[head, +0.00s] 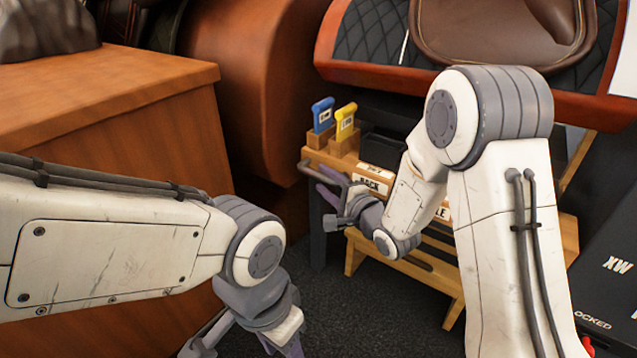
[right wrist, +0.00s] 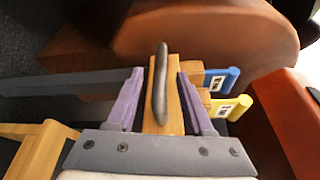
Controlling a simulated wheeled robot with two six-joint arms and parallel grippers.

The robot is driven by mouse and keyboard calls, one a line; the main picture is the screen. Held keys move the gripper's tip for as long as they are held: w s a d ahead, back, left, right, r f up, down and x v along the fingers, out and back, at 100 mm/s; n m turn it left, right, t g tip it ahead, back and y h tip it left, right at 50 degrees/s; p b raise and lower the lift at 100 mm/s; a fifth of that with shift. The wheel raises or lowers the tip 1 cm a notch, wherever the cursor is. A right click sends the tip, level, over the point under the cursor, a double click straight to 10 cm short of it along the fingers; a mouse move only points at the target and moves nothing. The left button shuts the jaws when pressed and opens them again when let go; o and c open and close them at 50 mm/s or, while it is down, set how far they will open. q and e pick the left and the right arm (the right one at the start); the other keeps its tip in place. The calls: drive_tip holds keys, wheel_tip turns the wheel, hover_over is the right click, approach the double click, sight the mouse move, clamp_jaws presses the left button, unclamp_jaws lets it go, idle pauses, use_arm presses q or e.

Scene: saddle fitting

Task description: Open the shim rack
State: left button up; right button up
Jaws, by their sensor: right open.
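The shim rack (head: 372,187) is a light wooden stand in the head view, with a front label reading RACK, partly hidden by my right arm. A dark grey bar handle (head: 322,174) juts from its left front. My right gripper (head: 328,190) is open at this handle. In the right wrist view, the purple fingers stand on either side of the dark handle (right wrist: 161,85), with gaps visible on both sides. My left gripper (head: 262,335) hangs low at the bottom edge of the head view, its fingertips cut off.
A blue shim (head: 322,115) and a yellow shim (head: 345,122) stand in wooden blocks on the rack. A wooden cabinet (head: 130,110) stands at left. A brown leather saddle (head: 490,45) lies on a padded, red-edged surface above. A dark case (head: 608,285) is at right.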

drive_tip(key=shift+b+x, duration=0.55)
drive_tip(key=shift+x, duration=1.15)
clamp_jaws()
